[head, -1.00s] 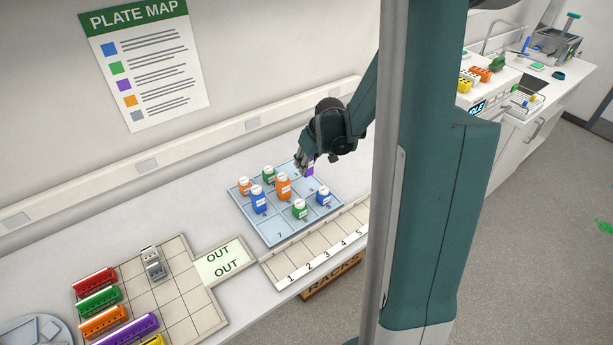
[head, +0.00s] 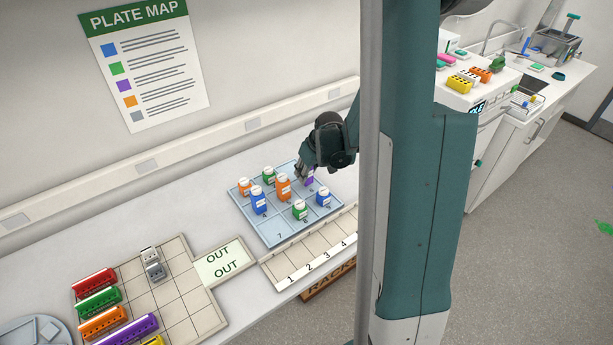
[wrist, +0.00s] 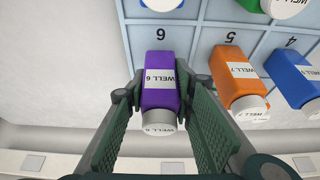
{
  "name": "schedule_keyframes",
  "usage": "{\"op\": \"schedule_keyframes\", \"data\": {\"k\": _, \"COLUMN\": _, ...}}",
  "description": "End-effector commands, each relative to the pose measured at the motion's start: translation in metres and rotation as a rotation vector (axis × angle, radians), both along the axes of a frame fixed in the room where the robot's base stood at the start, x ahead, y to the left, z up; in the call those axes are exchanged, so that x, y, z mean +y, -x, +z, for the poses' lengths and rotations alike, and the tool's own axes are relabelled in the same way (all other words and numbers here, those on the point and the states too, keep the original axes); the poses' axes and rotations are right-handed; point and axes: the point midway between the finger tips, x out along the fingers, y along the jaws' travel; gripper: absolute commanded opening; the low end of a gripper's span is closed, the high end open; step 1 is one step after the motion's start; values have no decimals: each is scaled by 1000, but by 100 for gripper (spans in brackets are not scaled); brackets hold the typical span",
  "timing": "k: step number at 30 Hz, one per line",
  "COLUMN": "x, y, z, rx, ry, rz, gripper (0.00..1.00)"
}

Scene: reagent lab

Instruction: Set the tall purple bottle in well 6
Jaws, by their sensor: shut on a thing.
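My gripper (wrist: 164,95) is shut on the tall purple bottle (wrist: 159,96), with one finger on each side. The bottle has a white cap and a label reading "WELL 6". In the head view the purple bottle (head: 309,178) is upright over the back right part of the blue well plate (head: 272,239), at the cell marked 6. My gripper (head: 303,172) is at its upper part and partly hides it. I cannot tell whether the bottle's base touches the plate.
A tall orange bottle (wrist: 232,77) labelled "WELL 7" and a blue bottle (wrist: 291,75) stand beside the held bottle. A short blue bottle (head: 323,197) and a green one (head: 300,210) stand nearer the front. The numbered rack strip (head: 301,262) lies before the plate.

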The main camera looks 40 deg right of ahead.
Motion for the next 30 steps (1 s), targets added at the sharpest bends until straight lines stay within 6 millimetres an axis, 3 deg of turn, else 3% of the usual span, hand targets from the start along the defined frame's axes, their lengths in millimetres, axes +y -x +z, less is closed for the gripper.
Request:
{"op": "schedule_keyframes", "data": {"k": 6, "x": 0, "y": 0, "z": -14, "rx": 0, "ry": 0, "rz": 0, "gripper": 13}}
{"op": "schedule_keyframes", "data": {"k": 22, "x": 0, "y": 0, "z": -20, "rx": 0, "ry": 0, "rz": 0, "gripper": 13}}
{"op": "schedule_keyframes", "data": {"k": 23, "x": 0, "y": 0, "z": -19, "rx": 0, "ry": 0, "rz": 0, "gripper": 29}}
{"op": "schedule_keyframes", "data": {"k": 25, "x": 0, "y": 0, "z": -19, "rx": 0, "ry": 0, "rz": 0, "gripper": 38}}
{"op": "schedule_keyframes", "data": {"k": 30, "x": 0, "y": 0, "z": -19, "rx": 0, "ry": 0, "rz": 0, "gripper": 40}}
